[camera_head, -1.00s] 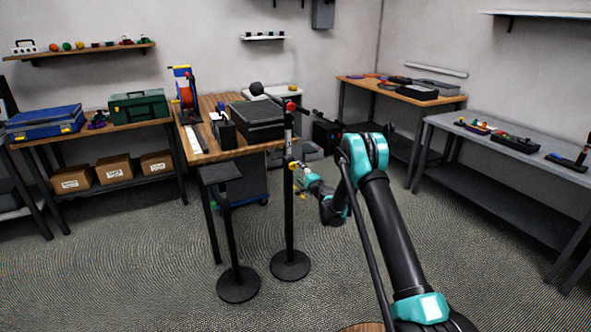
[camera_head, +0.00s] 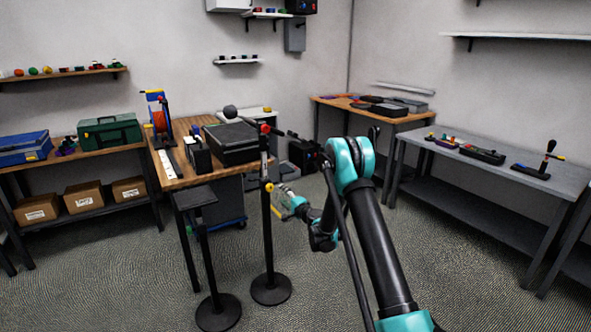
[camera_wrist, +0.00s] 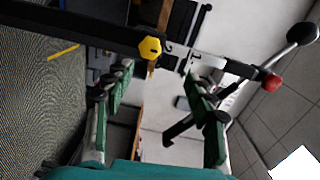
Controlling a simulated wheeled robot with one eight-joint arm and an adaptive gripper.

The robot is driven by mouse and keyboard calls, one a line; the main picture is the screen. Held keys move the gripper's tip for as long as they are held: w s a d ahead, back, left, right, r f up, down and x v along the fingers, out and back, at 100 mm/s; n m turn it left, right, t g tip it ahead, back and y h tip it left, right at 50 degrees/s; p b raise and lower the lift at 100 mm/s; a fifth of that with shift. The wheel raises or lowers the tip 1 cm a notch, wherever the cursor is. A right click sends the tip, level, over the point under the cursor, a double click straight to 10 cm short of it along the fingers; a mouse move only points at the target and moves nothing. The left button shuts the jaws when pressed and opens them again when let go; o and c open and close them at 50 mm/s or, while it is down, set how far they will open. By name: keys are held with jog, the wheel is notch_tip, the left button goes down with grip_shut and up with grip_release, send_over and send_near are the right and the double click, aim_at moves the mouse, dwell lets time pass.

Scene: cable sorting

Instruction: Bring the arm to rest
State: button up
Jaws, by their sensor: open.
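My arm reaches forward from the lower right in the head view, bent at a teal elbow. My gripper (camera_head: 284,200) is beside a black post (camera_head: 267,225) on a round base, at about the height of the post's yellow knob (camera_head: 269,187). In the wrist view my gripper (camera_wrist: 160,92) has its two green-padded fingers spread wide. Nothing is held between them. The post runs across the top of the wrist view with its yellow knob (camera_wrist: 150,47) and a red ball end (camera_wrist: 271,83), beyond the fingers. I cannot tell the exact gap to the post.
A shorter black stand (camera_head: 206,260) is left of the post. Behind them is a wooden bench (camera_head: 179,180) with a black case (camera_head: 231,142). A grey bench (camera_head: 462,167) is at the right, and a shelf with boxes is at the left. The middle floor is open.

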jog(key=s+d+r+n+g+h, duration=0.1)
jog(key=s+d+r+n+g, duration=0.35)
jog(key=s, duration=0.55)
jog(key=s+d+r+n+g+h, duration=0.1)
jog(key=s+d+r+n, duration=0.2)
jog(key=s+d+r, duration=0.5)
jog(key=s+d+f+n+g+h, duration=0.1)
jog(key=s+d, duration=0.4)
jog(key=s, duration=0.7)
jog(key=s+d+f+g+h, duration=0.2)
jog(key=s+d+f+h, duration=0.2)
jog(key=s, duration=0.8)
jog(key=s+d+f+n+g+h, duration=0.1)
jog(key=s+d+f+h, duration=0.2)
jog(key=s+d, duration=0.4)
jog(key=s+f, duration=0.1)
jog(key=s, duration=0.4)
jog(key=shift+d+n, duration=0.25)
jog(key=shift+n, duration=0.1)
jog(key=shift+g, duration=0.25)
